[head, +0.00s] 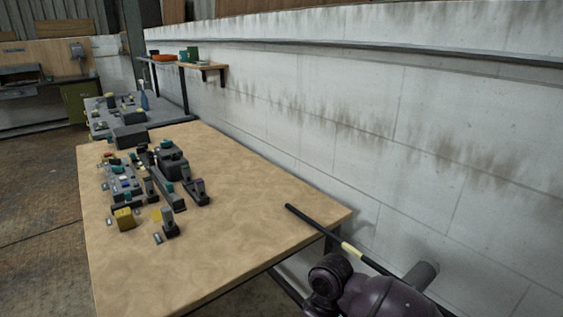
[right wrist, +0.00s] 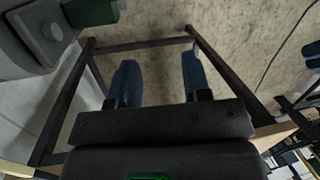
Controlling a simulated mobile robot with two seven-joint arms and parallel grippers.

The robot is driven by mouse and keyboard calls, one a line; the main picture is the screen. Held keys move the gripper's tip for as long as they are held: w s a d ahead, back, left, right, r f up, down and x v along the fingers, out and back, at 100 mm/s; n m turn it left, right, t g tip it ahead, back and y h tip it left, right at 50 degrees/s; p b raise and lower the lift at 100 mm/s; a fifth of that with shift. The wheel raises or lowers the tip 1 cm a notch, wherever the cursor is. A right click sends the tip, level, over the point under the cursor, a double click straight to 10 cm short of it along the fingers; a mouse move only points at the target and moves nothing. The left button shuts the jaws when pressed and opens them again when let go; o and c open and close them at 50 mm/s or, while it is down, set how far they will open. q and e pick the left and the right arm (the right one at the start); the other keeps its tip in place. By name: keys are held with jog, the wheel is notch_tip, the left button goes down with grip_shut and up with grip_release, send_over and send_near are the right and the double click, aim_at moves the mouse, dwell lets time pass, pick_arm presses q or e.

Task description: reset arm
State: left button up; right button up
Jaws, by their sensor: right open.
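My right arm (head: 375,293) shows in the head view as dark purple links at the bottom right, beside the near right corner of the wooden table (head: 250,205). My right gripper (right wrist: 158,72) shows in the right wrist view, its two blue fingers spread apart with nothing between them. Below the fingers are a dark metal frame (right wrist: 140,44) and the floor. The right gripper itself cannot be made out in the head view. My left gripper is in neither view.
A black rod (head: 318,227) with a pale yellow band reaches over the table's right corner towards my arm. Several control devices, including a yellow block (head: 123,218), stand on the table's left half; its right half is clear. A white block wall (head: 400,110) runs along the right.

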jog(key=s+f+m+t+y, duration=0.1)
jog(key=s+f+y, duration=0.1)
jog(key=s, duration=0.4)
jog(key=s+d+r+m+t+h, duration=0.15)
jog(key=s+d+m, duration=0.25)
jog(key=s+d, duration=0.6)
jog(key=s+d+r+m+t+h, duration=0.1)
jog(key=s+d+m+t+h, duration=0.2)
jog(key=s+d, duration=0.6)
jog(key=w+f+t+y, duration=0.1)
jog(key=w+f+t, duration=0.6)
jog(key=f, duration=0.3)
jog(key=shift+w+f+t+y, duration=0.2)
jog(key=shift+f+t+y, duration=0.15)
jog(key=shift+t, duration=0.2)
